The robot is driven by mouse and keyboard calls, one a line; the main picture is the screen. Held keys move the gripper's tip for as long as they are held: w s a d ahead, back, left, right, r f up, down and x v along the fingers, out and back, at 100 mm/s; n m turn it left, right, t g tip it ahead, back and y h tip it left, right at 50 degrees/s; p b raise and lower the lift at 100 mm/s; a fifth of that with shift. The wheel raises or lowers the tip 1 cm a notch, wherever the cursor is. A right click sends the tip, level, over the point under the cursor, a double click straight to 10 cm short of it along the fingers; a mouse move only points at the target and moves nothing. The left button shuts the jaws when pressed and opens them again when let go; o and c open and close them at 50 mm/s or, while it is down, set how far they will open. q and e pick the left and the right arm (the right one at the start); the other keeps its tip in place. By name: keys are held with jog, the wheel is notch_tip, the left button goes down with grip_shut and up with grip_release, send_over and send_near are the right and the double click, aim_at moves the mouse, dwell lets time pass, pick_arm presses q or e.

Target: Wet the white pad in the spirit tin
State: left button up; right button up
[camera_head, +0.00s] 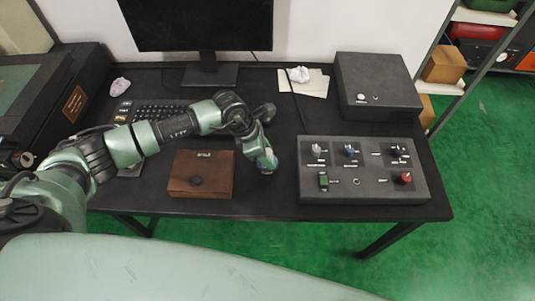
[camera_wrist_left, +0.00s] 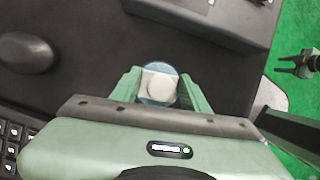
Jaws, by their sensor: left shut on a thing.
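My left gripper (camera_head: 267,158) is low over the table, between the brown case and the grey panel box. In the left wrist view its two green fingers (camera_wrist_left: 157,88) are shut on the white pad (camera_wrist_left: 160,88), which looks round and pale. A blue round tin (camera_wrist_left: 153,68) lies directly beneath the pad, its rim showing around it. The tin also shows below the fingers in the head view (camera_head: 267,168). I cannot tell whether the pad touches the inside of the tin. A dark pronged part, probably my right gripper (camera_wrist_left: 297,66), shows at the wrist view's right edge.
The brown case (camera_head: 202,173) is left of the tin. The grey panel box (camera_head: 360,190) with knobs is right. Behind are a keyboard (camera_head: 155,112), a monitor (camera_head: 200,22), a dark mouse (camera_wrist_left: 25,53) and a black box (camera_head: 378,85). The table's front strip is clear.

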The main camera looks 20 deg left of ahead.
aim_at(268, 151)
dwell(0.3)
pick_arm(q)
jog(key=shift+r+p, duration=2.25)
jog(key=shift+r, duration=1.25)
